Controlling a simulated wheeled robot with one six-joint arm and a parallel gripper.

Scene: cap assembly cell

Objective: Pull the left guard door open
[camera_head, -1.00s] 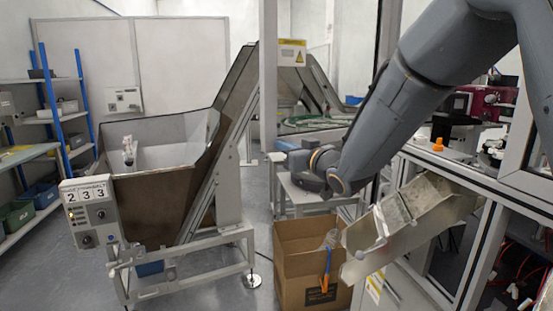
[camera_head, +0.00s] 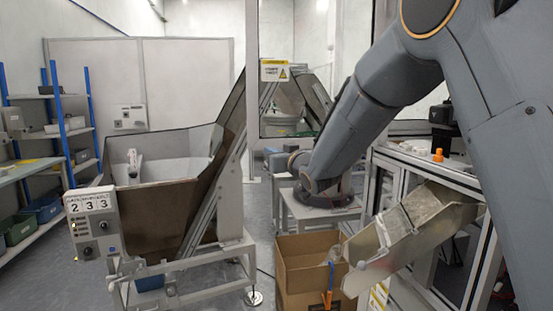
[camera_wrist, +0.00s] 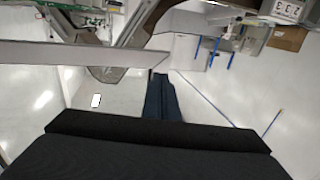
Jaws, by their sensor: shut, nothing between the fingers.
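In the wrist view, my gripper (camera_wrist: 160,77) shows as one dark narrow shape with its fingers together and nothing between them. A long pale grey bar (camera_wrist: 85,54) crosses the left half of that view and ends close to the fingertips; I cannot tell whether they touch, or whether it belongs to the guard door. In the head view, an upright light metal post (camera_head: 252,75) stands left of my arm, beside a yellow-edged warning sign (camera_head: 275,70). It may be the left guard door's edge. My fingers cannot be made out there, and my arm hides part of the cell.
A metal hopper (camera_head: 160,210) with a 233 panel (camera_head: 93,222) stands left. A cardboard box (camera_head: 300,268) sits on the floor under a sloping metal chute (camera_head: 415,235). The framed bench (camera_head: 425,162) is right. Blue shelving (camera_head: 50,130) stands far left.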

